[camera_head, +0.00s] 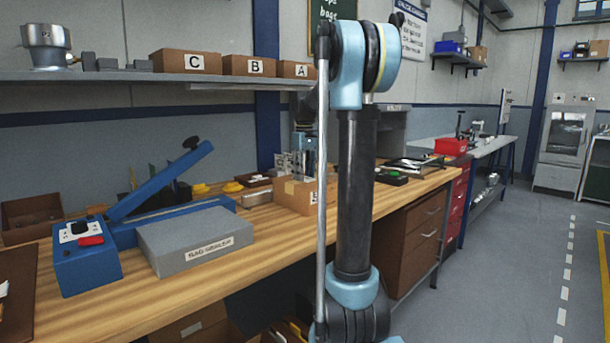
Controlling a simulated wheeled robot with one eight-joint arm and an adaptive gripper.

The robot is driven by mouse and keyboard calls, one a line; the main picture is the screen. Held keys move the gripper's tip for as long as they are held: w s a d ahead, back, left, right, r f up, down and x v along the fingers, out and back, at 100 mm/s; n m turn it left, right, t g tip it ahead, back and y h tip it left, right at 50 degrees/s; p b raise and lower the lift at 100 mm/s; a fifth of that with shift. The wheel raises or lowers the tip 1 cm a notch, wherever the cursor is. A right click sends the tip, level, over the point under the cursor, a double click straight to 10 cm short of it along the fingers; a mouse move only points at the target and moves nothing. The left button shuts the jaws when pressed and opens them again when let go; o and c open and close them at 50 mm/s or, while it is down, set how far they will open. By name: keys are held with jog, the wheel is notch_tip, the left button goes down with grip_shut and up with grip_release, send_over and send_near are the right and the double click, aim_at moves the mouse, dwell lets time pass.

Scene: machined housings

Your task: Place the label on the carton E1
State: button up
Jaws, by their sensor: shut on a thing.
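A brown carton (289,194) stands on the wooden bench, partly hidden behind my upright arm. It has a paler strip on its front, and I cannot read any E1 on it. Small grey and white items with dark marks (288,163) show just behind or above the carton; I cannot tell what they are. I cannot make out the label. My arm stands upright in front of the bench and bends at the top.
A blue bag sealer (88,265) with a raised lever and a grey block (195,240) fill the bench's left. Cartons C (213,63), B (235,66) and A (285,69) sit on the shelf above. A red bin (451,146) stands farther right. The floor at right is clear.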

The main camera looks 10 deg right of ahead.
jog(key=o, duration=0.9)
jog(key=shift+f, duration=0.1)
jog(key=shift+c, duration=0.2)
notch_tip(320, 180, up, 12)
